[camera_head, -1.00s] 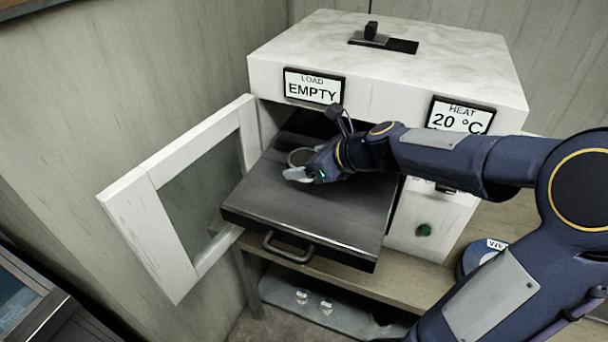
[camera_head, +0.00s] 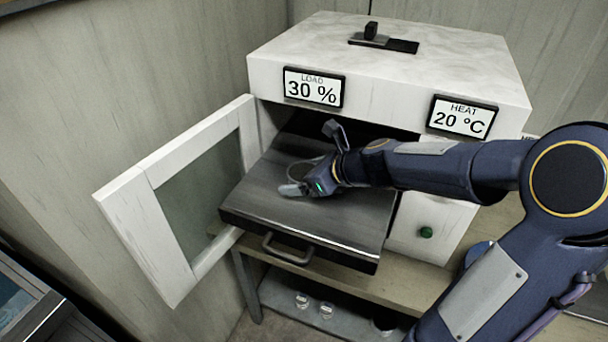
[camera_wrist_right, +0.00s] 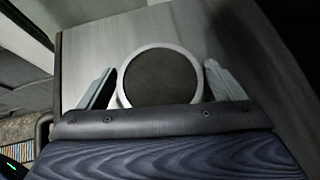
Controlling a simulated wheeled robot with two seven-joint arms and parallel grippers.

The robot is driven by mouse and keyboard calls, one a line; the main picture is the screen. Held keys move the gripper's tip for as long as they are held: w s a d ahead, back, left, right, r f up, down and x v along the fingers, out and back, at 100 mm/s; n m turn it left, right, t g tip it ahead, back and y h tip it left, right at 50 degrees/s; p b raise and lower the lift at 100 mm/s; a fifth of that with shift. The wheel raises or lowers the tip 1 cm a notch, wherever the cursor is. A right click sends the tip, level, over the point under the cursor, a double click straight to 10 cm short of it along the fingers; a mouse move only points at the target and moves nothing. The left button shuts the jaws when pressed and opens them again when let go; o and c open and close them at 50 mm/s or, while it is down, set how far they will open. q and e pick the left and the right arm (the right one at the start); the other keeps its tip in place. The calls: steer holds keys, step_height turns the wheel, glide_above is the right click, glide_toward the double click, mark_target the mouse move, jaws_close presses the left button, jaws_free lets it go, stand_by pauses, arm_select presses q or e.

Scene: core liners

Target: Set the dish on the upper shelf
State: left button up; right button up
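The dish, round with a pale rim and dark inside, sits on the dark pulled-out shelf (camera_head: 330,215) of the white oven. In the head view the dish (camera_head: 303,169) is partly hidden by my right gripper (camera_head: 300,184). In the right wrist view the dish (camera_wrist_right: 160,77) lies between the two fingers, which stand apart at its left and right with small gaps showing. My right gripper looks open around it, low over the shelf. My left gripper is not in view.
The oven's glazed door (camera_head: 185,205) stands open at the left. The load display (camera_head: 313,88) reads 30 % and the heat display (camera_head: 461,116) reads 20 °C. A handle (camera_head: 287,250) is on the shelf's front. Small glass items sit on a lower rack (camera_head: 345,314).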

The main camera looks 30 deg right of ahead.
steer(key=shift+r, duration=0.3)
steer(key=p+v, duration=0.1)
steer(key=v, duration=1)
steer(key=shift+s+d, duration=0.1)
steer(key=shift+s+r, duration=0.15)
steer(key=shift+s, duration=0.15)
steer(key=s+a+n, duration=0.1)
steer(key=n, duration=0.1)
steer(key=s+a+n, duration=0.1)
steer(key=n, duration=0.1)
steer(key=s+a+n+g, duration=0.1)
steer(key=shift+a+f+n, duration=0.25)
steer(key=shift+n, duration=0.15)
steer(key=s+a+f+n+g, duration=0.1)
steer(key=s+a+f+n, duration=0.2)
steer(key=s+n, duration=0.3)
steer(key=s+a+f+n+g+h, duration=0.1)
steer(key=s+n, duration=0.6)
steer(key=n, duration=0.9)
step_height(320, 180, down, 3)
steer(key=shift+a+r+n+g+h, duration=0.1)
steer(key=shift+a+n+g+h, duration=0.4)
steer(key=shift+a, duration=0.6)
steer(key=shift+s, duration=0.15)
